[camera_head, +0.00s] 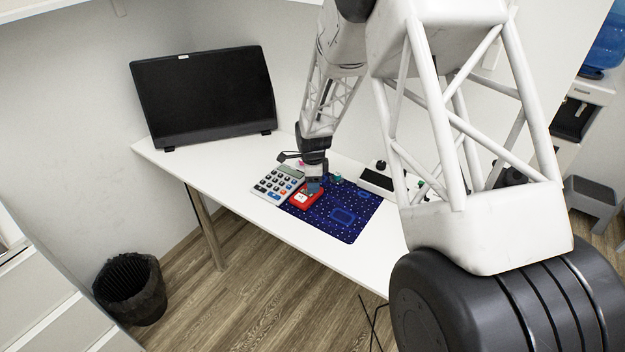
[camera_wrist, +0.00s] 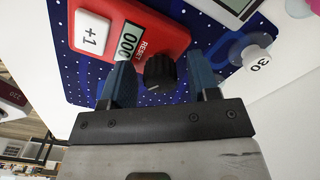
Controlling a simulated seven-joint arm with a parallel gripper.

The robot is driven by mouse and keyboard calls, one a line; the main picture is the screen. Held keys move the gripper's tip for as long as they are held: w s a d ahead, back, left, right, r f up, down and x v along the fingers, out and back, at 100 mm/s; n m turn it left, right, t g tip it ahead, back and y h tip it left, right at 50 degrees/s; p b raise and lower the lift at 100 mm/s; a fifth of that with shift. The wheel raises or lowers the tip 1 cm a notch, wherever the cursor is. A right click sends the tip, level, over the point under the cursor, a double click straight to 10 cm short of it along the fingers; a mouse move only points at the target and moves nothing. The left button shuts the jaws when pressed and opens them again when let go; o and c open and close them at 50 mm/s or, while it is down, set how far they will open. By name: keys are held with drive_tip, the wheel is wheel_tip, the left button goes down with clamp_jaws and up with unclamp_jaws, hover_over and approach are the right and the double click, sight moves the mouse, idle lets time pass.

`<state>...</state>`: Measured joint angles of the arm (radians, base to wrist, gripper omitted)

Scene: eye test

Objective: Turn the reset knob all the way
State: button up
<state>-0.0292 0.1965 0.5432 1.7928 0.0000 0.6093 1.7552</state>
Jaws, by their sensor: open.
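The red counter (camera_head: 306,199) lies on the dark blue patterned mat (camera_head: 352,225). In the wrist view my gripper (camera_wrist: 161,78) is open, with one blue finger on each side of the knob. Small gaps show between fingers and knob; I cannot tell whether they touch lower down.
A calculator (camera_head: 277,185) lies left of the counter. A white knob marked "30" (camera_wrist: 257,58) is close to my right finger in the wrist view. A white box with a black knob (camera_head: 379,178) stands to the right. A monitor (camera_head: 205,98) stands at the back left of the desk.

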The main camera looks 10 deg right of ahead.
drive_tip(key=shift+r, duration=0.15)
drive_tip(key=shift+r, duration=2.85)
drive_tip(key=shift+s+r, duration=0.15)
drive_tip(key=shift+r, duration=0.1)
drive_tip(key=s+d+r+n+t, duration=0.1)
drive_tip(key=s+d+r+n, duration=0.1)
drive_tip(key=s+r+n, duration=1.5)
drive_tip(key=s+r, duration=0.3)
drive_tip(key=s, duration=0.9)
drive_tip(key=s+r+n+t, duration=0.1)
drive_tip(key=s+r, duration=0.5)
drive_tip(key=s, duration=0.8)
drive_tip(key=shift+d+r+n+t, duration=0.15)
drive_tip(key=shift+d+n+t, duration=0.15)
drive_tip(key=shift+n, duration=0.5)
